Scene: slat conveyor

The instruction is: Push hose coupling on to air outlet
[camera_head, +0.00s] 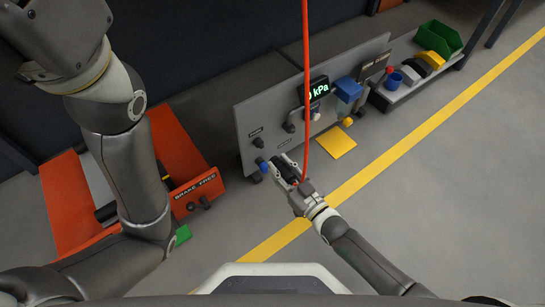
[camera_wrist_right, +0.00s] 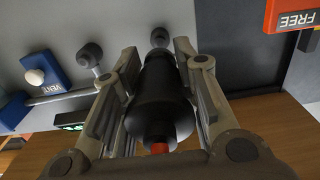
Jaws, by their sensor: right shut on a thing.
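My right gripper (camera_head: 286,172) is shut on the hose coupling (camera_wrist_right: 163,95), a black stepped cylinder with a red end, seen between both fingers in the right wrist view. The red hose (camera_head: 306,80) runs up from it. The grey panel (camera_head: 242,108) stands just ahead. It carries two dark round fittings, one at left (camera_head: 258,142) and one further right (camera_head: 288,127); labels are too small to tell which is the air outlet. In the wrist view one fitting (camera_wrist_right: 160,37) shows just beyond the coupling; contact cannot be told. My left gripper is out of view.
A kPa display (camera_head: 318,90) and a blue box (camera_head: 348,90) are further right. An orange "BRAKE FREE" unit (camera_head: 195,192) stands left. A shelf (camera_head: 410,88) with bins is at right. The floor at right is clear.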

